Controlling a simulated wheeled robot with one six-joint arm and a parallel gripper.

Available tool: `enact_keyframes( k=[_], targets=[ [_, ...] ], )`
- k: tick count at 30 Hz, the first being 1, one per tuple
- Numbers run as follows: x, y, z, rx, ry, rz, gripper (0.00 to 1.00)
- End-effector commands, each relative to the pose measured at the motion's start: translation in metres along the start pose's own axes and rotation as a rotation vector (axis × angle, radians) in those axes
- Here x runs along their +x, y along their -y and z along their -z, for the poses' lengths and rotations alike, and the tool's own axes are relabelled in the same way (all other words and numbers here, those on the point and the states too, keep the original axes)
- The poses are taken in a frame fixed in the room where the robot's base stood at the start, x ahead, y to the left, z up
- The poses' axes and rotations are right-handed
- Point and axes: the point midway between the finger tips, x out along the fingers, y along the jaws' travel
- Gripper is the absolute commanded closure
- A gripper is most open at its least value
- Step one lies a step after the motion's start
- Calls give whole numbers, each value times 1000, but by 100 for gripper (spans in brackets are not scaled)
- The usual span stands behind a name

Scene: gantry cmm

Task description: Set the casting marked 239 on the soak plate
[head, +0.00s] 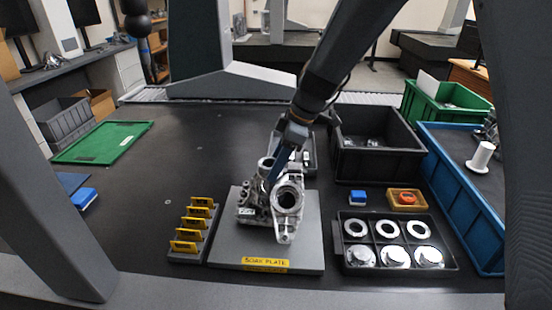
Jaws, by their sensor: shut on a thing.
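A grey metal casting (289,198) with round bores is in the middle of the head view, over the soak plate (228,252). The plate is flat and grey, with a yellow "SOAK PLATE" label on its front edge. A small pale tag (246,211) shows at the casting's lower left; its number is too small to read surely. My gripper (278,168) comes down from above and is shut on the casting's upper part. I cannot tell whether the casting touches the plate or hangs just above it. The casting hides the middle of the plate.
A rack of yellow tags (191,228) stands just left of the plate. A black compartment tray (345,263) with metal rings and discs lies to the right.

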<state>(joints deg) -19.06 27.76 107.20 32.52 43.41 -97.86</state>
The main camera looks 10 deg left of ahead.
Motion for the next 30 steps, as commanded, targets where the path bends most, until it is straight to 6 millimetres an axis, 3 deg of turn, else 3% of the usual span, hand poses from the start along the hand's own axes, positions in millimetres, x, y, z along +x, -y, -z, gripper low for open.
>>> enact_keyframes(
  k=[8, 21, 22, 25, 30],
  targets=[
    [24, -1, -9, 2, -2, -2, 100],
    [28, -2, -11, 0, -2, -4, 100],
    [30, 0, -13, 1, 0, 1, 50],
    [30, 0, -13, 1, 0, 1, 35],
    [30, 0, -13, 1, 0, 1, 35]
  ],
)
